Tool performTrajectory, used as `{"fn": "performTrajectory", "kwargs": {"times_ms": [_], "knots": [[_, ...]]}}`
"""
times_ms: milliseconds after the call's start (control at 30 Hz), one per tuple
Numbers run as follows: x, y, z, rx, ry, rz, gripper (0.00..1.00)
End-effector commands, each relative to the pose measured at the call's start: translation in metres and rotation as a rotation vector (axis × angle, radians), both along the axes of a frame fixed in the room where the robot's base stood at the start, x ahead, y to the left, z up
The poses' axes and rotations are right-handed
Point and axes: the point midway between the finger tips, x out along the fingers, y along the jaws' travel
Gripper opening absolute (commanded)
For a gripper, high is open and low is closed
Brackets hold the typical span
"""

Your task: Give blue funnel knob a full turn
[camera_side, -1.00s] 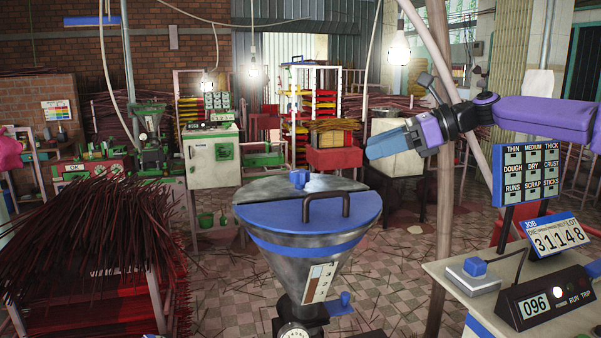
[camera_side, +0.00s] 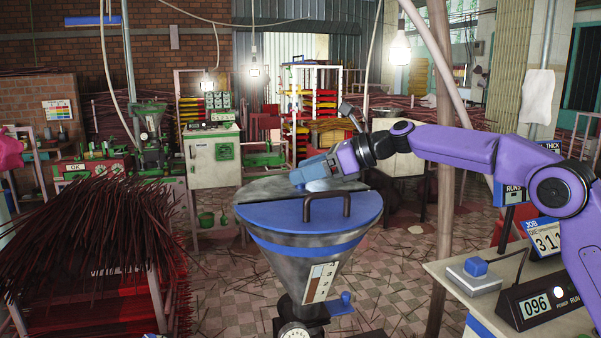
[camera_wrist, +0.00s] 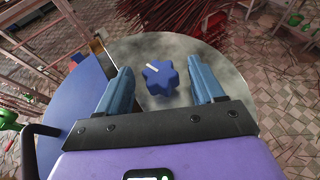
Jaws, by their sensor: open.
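The blue funnel knob (camera_wrist: 160,80) shows in the wrist view as a lobed, star-shaped knob with a white mark pointing to the upper left. It sits on the bare grey metal part of the funnel top (camera_wrist: 225,90), beside the blue half lid (camera_wrist: 75,115). My gripper (camera_wrist: 161,72) is open, with one blue finger on each side of the knob and visible gaps between. In the side view my gripper (camera_side: 297,179) is over the far rim of the steel funnel (camera_side: 290,263), and its fingers hide the knob.
A dark bar handle (camera_side: 328,203) stands up from the lid close to my gripper. A bundle of dark incense sticks (camera_side: 95,230) is at left. A bench with a counter box (camera_side: 535,303) is at right.

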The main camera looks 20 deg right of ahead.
Motion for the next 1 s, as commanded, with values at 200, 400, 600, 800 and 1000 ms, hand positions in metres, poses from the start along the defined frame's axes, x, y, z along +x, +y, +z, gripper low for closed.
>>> {"fn": "performTrajectory", "kwargs": {"times_ms": [200, 400, 600, 800, 1000], "knots": [[0.0069, 0.0123, -0.0059, -0.001, -0.001, -0.001, 0.67], [0.0080, 0.0138, -0.0069, 0.000, 0.000, -0.001, 0.67], [0.0078, 0.0137, -0.0068, 0.000, 0.000, -0.001, 0.45], [0.0077, 0.0136, -0.0066, 0.000, 0.000, -0.001, 0.16], [0.0072, 0.0139, -0.0062, 0.000, 0.000, -0.026, 0.16]]}}
